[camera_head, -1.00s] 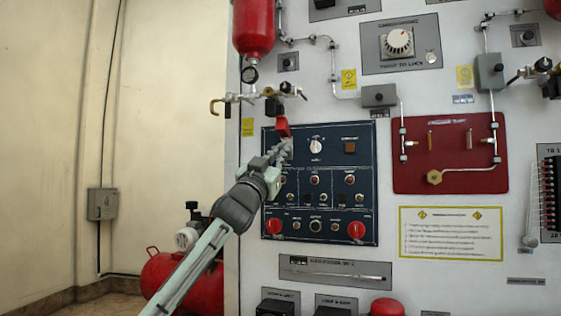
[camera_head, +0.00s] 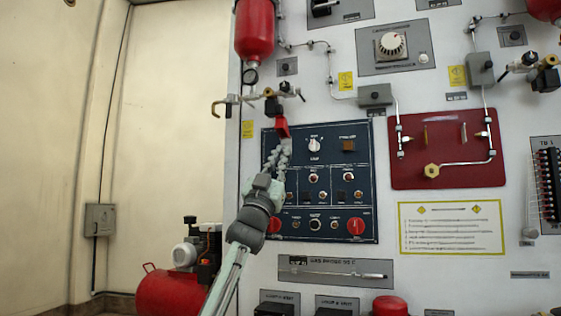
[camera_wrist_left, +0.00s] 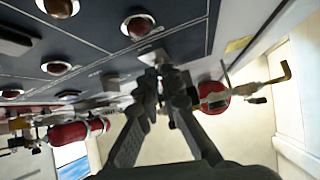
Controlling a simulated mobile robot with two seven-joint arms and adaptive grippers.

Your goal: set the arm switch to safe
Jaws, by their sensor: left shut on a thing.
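A dark blue control panel (camera_head: 320,185) is on the white wall. A raised red guard (camera_head: 282,127) stands at its upper left corner; I take the arm switch to be beneath it. My left gripper (camera_head: 278,150) reaches up from below, with its fingertips just under the guard. In the left wrist view the gripper (camera_wrist_left: 165,75) is shut on a small metal lever (camera_wrist_left: 152,58) on the panel, apparently the arm switch. The fingers hide most of the lever, and I cannot read its position or label. My right gripper does not show.
Red knobs (camera_head: 356,226) and several small toggles are lower on the panel. A pipe with valves (camera_head: 262,97) runs just above the guard, beneath a red cylinder (camera_head: 254,30). A red compressor tank (camera_head: 168,292) stands at lower left. The space left of the wall is open.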

